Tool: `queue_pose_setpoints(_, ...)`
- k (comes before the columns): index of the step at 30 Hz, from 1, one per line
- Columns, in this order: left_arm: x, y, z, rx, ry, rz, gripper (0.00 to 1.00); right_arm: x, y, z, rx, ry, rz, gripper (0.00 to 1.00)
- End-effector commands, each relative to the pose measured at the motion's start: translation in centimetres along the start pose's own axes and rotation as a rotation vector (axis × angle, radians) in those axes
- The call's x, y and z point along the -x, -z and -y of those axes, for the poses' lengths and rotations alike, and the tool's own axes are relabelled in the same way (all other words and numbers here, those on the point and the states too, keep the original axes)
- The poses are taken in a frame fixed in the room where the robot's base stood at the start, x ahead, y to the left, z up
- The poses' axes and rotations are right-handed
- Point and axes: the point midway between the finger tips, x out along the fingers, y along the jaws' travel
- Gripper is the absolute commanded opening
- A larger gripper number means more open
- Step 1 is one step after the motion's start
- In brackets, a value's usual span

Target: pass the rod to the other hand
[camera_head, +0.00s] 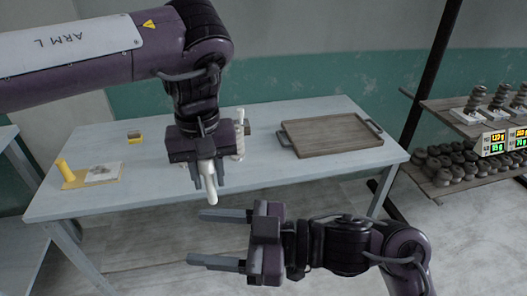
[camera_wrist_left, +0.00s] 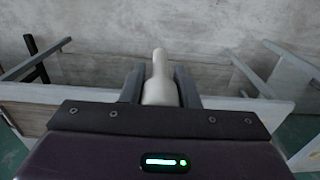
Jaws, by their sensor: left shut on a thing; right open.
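The rod (camera_head: 210,190) is pale and smooth. My left gripper (camera_head: 207,180) points down and is shut on it; the rod's rounded end sticks out below the fingers. In the left wrist view the rod (camera_wrist_left: 159,82) sits between both fingers, wider near them and narrower at its far end. My right gripper (camera_head: 200,237) is open and empty, its fingers pointing left. It appears just below the rod's free end in the head view, apart from it. The rod's upper part is hidden by my left gripper.
A pale table (camera_head: 270,180) stands behind the grippers. A shelf (camera_head: 455,185) with dark stacked pieces is at right.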

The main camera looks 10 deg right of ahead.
Motion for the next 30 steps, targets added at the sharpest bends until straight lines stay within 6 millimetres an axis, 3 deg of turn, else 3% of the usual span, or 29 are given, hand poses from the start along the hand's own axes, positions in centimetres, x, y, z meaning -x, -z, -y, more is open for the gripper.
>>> queue_pose_setpoints(5,0.0,0.0,0.0,0.000,0.000,0.000,0.03,-1.1,-0.2,0.4,0.166,0.220,0.043,0.54)
queue_pose_setpoints(8,0.0,0.0,0.0,0.000,0.000,-0.001,0.03,-0.9,-0.9,-0.4,0.220,0.323,0.083,0.54)
queue_pose_setpoints(11,0.0,0.0,0.0,-0.001,0.000,-0.001,0.03,0.1,-1.4,-2.7,0.216,0.390,0.129,0.54)
queue_pose_setpoints(14,0.0,0.0,0.0,-0.001,0.000,-0.001,0.03,1.8,-1.4,-6.3,0.155,0.412,0.168,0.54)
queue_pose_setpoints(18,0.0,0.0,0.0,-0.001,0.000,-0.001,0.03,4.8,-0.2,-11.9,0.041,0.383,0.192,0.54)
queue_pose_setpoints(21,0.0,0.0,0.0,-0.001,0.000,-0.001,0.03,6.6,0.9,-14.6,-0.016,0.355,0.190,0.54)
queue_pose_setpoints(26,0.0,0.0,0.0,-0.001,0.000,-0.001,0.03,8.1,1.9,-16.7,-0.059,0.328,0.181,0.54)
queue_pose_setpoints(30,0.0,0.0,0.0,-0.001,0.000,-0.001,0.03,7.6,2.0,-16.8,-0.068,0.325,0.177,0.54)
